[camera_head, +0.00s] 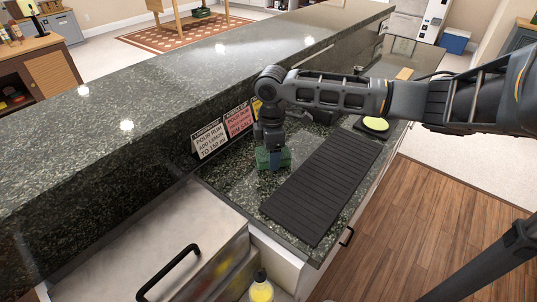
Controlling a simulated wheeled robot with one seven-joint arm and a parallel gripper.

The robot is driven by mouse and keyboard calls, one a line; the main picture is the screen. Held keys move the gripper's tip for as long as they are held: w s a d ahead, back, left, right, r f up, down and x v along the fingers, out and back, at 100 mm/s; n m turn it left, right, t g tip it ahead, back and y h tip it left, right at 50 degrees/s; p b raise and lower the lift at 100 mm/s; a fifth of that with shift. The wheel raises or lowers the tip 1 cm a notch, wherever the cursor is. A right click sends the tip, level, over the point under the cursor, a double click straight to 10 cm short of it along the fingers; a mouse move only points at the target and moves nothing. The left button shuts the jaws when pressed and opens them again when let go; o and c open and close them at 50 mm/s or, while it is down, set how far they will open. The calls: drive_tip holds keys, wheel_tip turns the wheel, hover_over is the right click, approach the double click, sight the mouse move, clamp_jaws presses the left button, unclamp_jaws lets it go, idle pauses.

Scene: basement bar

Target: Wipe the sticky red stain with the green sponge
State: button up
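My gripper (273,152) points down over the lower counter, left of the black ribbed mat. It appears shut on the green sponge (286,158), whose green sides show around the fingertips. The sponge is at or very close to the dark speckled counter top (225,181); I cannot tell whether it touches. I cannot make out a red stain; the arm, gripper and sponge hide part of the counter.
The black ribbed mat (322,187) lies right of the sponge. Small recipe cards (238,121) stand behind it against the raised bar ledge (130,130). A yellow-green round item (376,124) sits beyond the mat. A metal box with a black handle (165,245) is in front.

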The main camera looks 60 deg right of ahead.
drive_tip(key=shift+s+d+f, duration=0.1)
drive_tip(key=shift+s+d, duration=0.25)
drive_tip(key=shift+d, duration=0.9)
drive_tip(key=shift+s+d+f, duration=0.15)
drive_tip(key=shift+s+d, duration=0.15)
drive_tip(key=shift+d, duration=0.95)
drive_tip(key=shift+s+d+f, duration=0.1)
drive_tip(key=shift+s+d, duration=0.25)
drive_tip(key=shift+d, duration=0.9)
drive_tip(key=shift+w+r, duration=0.1)
drive_tip(key=shift+r, duration=2.95)
drive_tip(key=shift+r, duration=1.5)
drive_tip(key=shift+a, duration=0.1)
